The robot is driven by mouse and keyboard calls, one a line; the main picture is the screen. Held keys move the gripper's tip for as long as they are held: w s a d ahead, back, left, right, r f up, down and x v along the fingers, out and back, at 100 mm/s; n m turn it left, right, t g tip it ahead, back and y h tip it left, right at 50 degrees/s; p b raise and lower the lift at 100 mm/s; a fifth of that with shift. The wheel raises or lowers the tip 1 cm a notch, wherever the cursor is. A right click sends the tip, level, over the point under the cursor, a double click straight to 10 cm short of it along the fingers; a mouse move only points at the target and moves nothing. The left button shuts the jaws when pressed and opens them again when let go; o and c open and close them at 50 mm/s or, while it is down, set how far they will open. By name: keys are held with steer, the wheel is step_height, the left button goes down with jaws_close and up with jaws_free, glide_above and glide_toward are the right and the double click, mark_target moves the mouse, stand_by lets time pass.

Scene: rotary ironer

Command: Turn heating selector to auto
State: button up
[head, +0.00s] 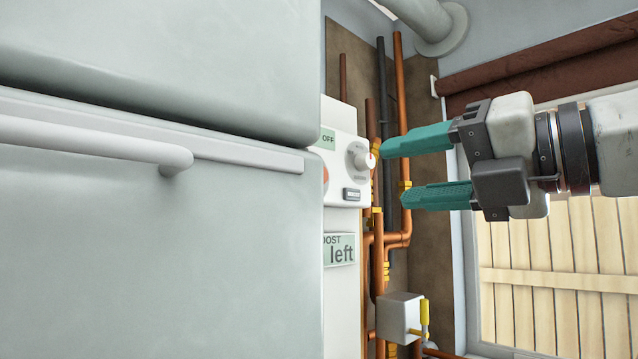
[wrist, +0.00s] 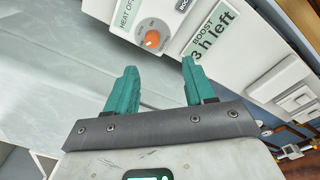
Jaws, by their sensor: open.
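A white control panel (head: 345,130) carries an orange dial (wrist: 152,39) with small markings around it that I cannot read. In the head view the dial shows only as an orange sliver at the edge of the grey cabinet. A white knob (head: 362,160) with a red mark sits on the panel. A green label (wrist: 128,10) reads HEAT OFF. I cannot tell which control is the heating selector. My gripper (head: 393,175) is open and empty, right of the panel and apart from it. In the wrist view the orange dial appears beyond the gap between its teal fingertips (wrist: 159,66).
A grey cabinet (head: 160,250) with a white handle (head: 170,155) fills the left and hides part of the panel. A BOOST label (wrist: 212,36) reads 3 h left. Copper pipes (head: 400,120) run behind my gripper. A slatted window (head: 560,260) stands at right.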

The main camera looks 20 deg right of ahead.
steer(key=shift+n, duration=0.6)
steer(key=p+x, duration=0.1)
steer(key=x, duration=0.2)
steer(key=p+x, duration=0.1)
steer(key=x, duration=0.3)
steer(key=r+p+x, duration=0.1)
steer(key=x, duration=0.3)
steer(key=shift+s+a+r, duration=0.1)
steer(key=shift+a+r, duration=0.05)
steer(key=shift+a, duration=0.1)
jaws_close()
